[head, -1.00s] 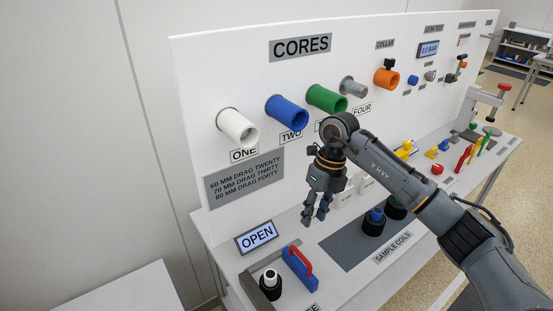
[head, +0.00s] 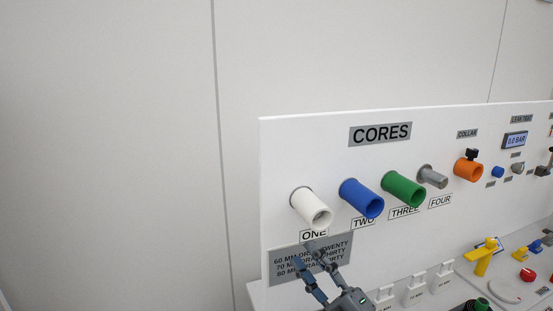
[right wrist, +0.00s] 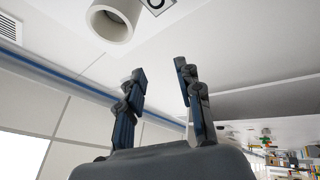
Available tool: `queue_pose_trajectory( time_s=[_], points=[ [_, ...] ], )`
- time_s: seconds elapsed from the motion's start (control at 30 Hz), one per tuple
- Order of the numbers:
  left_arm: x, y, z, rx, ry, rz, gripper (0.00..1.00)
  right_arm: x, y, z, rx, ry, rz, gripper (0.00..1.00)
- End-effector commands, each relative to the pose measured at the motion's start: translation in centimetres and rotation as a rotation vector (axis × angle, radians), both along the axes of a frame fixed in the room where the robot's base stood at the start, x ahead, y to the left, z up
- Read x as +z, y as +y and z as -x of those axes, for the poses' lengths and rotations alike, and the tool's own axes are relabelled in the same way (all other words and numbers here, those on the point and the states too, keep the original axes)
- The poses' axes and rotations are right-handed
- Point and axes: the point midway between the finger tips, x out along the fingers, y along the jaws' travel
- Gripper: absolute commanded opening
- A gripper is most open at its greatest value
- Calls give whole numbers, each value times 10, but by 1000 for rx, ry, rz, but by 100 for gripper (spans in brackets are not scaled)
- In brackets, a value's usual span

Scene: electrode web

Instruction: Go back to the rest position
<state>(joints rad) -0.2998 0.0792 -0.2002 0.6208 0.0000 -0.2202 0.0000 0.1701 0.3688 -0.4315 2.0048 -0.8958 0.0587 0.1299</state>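My right gripper (head: 309,267) is in the lower middle of the head view, in front of the grey text plate below the white core. Its fingers are spread with nothing between them. In the right wrist view the two fingers (right wrist: 161,85) stand apart and empty, and the white core (right wrist: 113,20) shows beyond them at the top. My left gripper is in neither view.
The upright white board (head: 300,135) carries a white core (head: 312,208), a blue core (head: 361,198), a green core (head: 403,189), a bare grey peg (head: 433,177) and an orange collar (head: 468,169). A yellow handle (head: 483,257) stands at the right. The left side is blank wall.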

Motion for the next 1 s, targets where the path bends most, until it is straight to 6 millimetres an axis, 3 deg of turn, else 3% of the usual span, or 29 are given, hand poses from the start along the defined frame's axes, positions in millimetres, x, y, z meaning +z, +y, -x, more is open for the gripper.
queue_pose_trajectory(
  time_s=[0.13, 0.23, 0.33, 0.4, 0.5, 0.6, 0.8, 0.97, 1.0],
  points=[
    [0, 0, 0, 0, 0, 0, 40, -43, -62, -3, -239, 292, -248, 35],
    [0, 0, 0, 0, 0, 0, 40, -89, -99, 9, -390, 514, -378, 35],
    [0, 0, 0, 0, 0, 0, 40, -143, -128, 36, -531, 756, -480, 35],
    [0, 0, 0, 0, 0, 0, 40, -181, -141, 64, -619, 934, -534, 35],
    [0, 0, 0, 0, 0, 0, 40, -226, -151, 109, -719, 1166, -582, 35],
    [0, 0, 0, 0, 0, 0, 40, -257, -154, 152, -788, 1358, -601, 35],
    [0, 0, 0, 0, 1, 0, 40, -291, -149, 228, -869, 1658, -602, 35],
    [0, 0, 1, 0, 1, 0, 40, -303, -141, 286, -911, 1868, -581, 35],
    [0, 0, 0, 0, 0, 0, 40, -315, -141, 279, -911, 1866, -578, 35]
  ],
)
